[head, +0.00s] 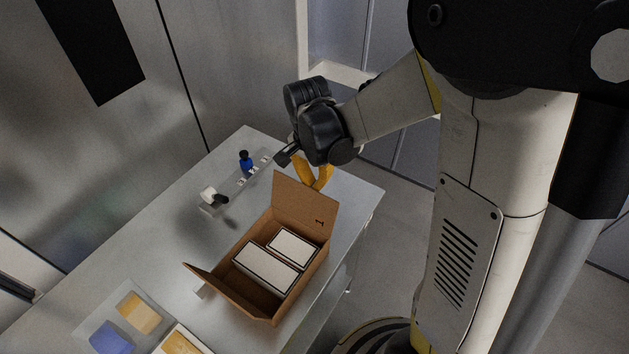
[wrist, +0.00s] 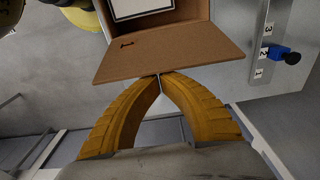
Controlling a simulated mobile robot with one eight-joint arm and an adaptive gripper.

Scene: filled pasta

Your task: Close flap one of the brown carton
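The brown carton (head: 262,308) stands open on the metal table. Flap one (head: 304,205), marked "1", stands raised at its far end. In the wrist view flap one (wrist: 168,52) spreads out from the carton's edge. A second flap (head: 222,287) sticks outward at the near left end. My gripper (head: 315,184) has yellow fingers and is behind flap one, on its outer side. In the wrist view my gripper's fingertips (wrist: 160,76) meet with nothing seen between them, at the flap's outer edge. I cannot tell whether they touch it.
Two white boxes (head: 267,270) lie inside the carton. A clear numbered strip (head: 236,183) with a blue knob (head: 246,162) and a black-and-white piece (head: 212,196) lies left of the carton. A tray (head: 99,308) with yellow and blue items is at the near left.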

